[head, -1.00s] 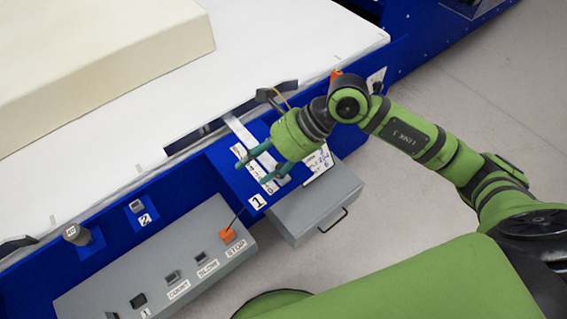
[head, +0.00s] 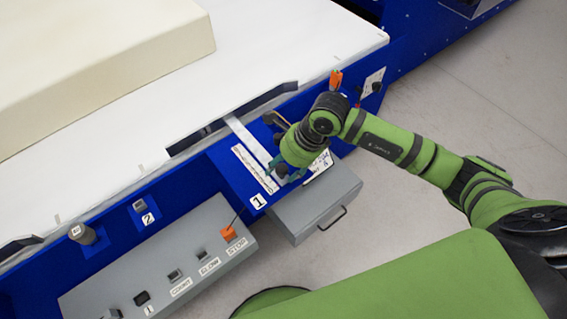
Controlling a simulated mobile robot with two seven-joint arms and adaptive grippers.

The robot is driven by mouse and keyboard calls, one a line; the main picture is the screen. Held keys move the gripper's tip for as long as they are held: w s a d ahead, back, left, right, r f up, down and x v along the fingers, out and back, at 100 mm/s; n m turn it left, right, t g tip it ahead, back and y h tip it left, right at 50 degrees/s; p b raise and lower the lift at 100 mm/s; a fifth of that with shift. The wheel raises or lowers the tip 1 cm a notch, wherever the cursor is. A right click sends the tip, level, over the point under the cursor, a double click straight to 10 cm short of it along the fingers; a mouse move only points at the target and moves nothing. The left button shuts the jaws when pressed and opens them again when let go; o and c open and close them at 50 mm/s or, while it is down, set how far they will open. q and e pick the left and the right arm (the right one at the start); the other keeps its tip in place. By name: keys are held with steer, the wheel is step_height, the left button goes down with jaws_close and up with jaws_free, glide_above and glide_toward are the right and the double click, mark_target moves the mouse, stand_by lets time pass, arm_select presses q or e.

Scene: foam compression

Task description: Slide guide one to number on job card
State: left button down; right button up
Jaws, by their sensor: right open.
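Guide one's station is the blue panel marked 1 (head: 257,200) at the conveyor's near edge. A pale metal bar (head: 243,132) and a white printed scale (head: 254,169) lie on it. A long dark guide bar (head: 262,99) runs along the white belt's edge. My right gripper (head: 279,172) is low over the panel, beside the scale's lower end; its teal fingers are open. Whether anything stands between the fingers is hidden. A white card (head: 321,162), likely the job card, is partly covered by my gripper and not fully readable. My left gripper is out of view.
A grey control box (head: 165,265) with switches and an orange stop lever (head: 228,233) is at lower left. A grey drawer box (head: 318,207) sits just below the gripper. A large cream foam block (head: 100,60) lies on the belt (head: 290,45).

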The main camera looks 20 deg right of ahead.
jaws_close()
steer(key=b, duration=0.8)
glide_toward(252, 150)
steer(key=x, duration=0.4)
steer(key=shift+s+f, duration=0.3)
steer(key=shift+f, duration=0.15)
steer(key=shift+w+r, duration=0.1)
steer(key=shift+w, duration=0.15)
steer(key=shift+r, duration=0.1)
jaws_free()
